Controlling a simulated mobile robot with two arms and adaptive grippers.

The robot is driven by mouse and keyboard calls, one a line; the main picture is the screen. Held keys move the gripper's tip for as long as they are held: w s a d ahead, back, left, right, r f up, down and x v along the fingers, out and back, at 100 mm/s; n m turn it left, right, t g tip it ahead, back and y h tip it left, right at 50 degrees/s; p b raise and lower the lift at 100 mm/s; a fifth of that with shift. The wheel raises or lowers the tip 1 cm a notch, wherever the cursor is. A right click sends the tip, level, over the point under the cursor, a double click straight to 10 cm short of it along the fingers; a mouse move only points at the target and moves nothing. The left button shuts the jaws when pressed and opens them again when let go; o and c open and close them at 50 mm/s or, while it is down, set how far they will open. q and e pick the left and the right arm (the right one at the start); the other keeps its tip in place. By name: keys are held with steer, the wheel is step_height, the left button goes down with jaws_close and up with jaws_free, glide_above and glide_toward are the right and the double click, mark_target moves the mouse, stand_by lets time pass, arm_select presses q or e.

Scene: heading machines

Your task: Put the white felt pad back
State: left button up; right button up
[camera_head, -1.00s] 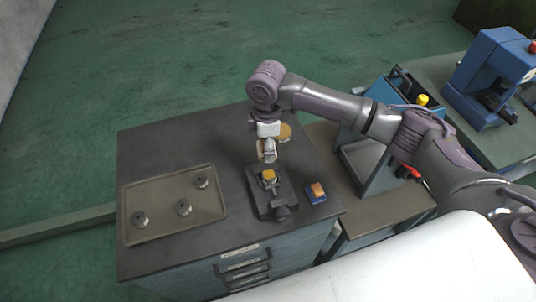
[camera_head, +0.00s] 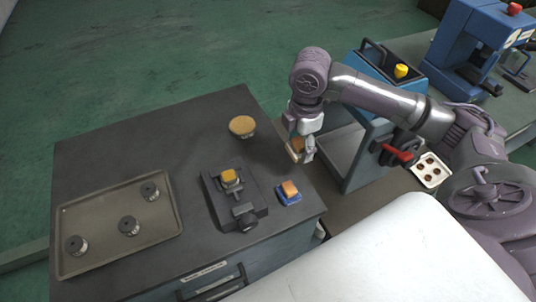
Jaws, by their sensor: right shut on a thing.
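My right gripper (camera_head: 301,150) is shut on a small pale block with an orange-tan part (camera_head: 295,146). It seems to be the white felt pad, though the fingers partly hide it. The gripper points down near the right edge of the dark cabinet top (camera_head: 185,120), behind a blue block with an orange top (camera_head: 289,192). I cannot tell how high it is above the surface. A dark fixture (camera_head: 243,213) holding a yellow block (camera_head: 230,177) is to its left. My left gripper is not in view.
A round tan disc (camera_head: 242,125) is at the back of the cabinet top. A tray (camera_head: 100,220) with three dark round pieces lies at left. A white tray (camera_head: 431,168) holds several brown pieces.

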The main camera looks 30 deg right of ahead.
steer(key=p, duration=0.2)
glide_above(268, 159)
step_height(268, 159, down, 5)
steer(key=shift+s+d, duration=0.1)
steer(key=shift+s, duration=0.05)
steer(key=shift+f, duration=0.25)
steer(key=shift+w+f, duration=0.2)
steer(key=shift+f, duration=0.1)
step_height(268, 159, down, 2)
steer(key=shift+f+p, duration=0.2)
steer(key=shift+p, duration=0.2)
steer(key=shift+f, duration=0.55)
steer(key=o, duration=1)
steer(key=shift+f, duration=0.1)
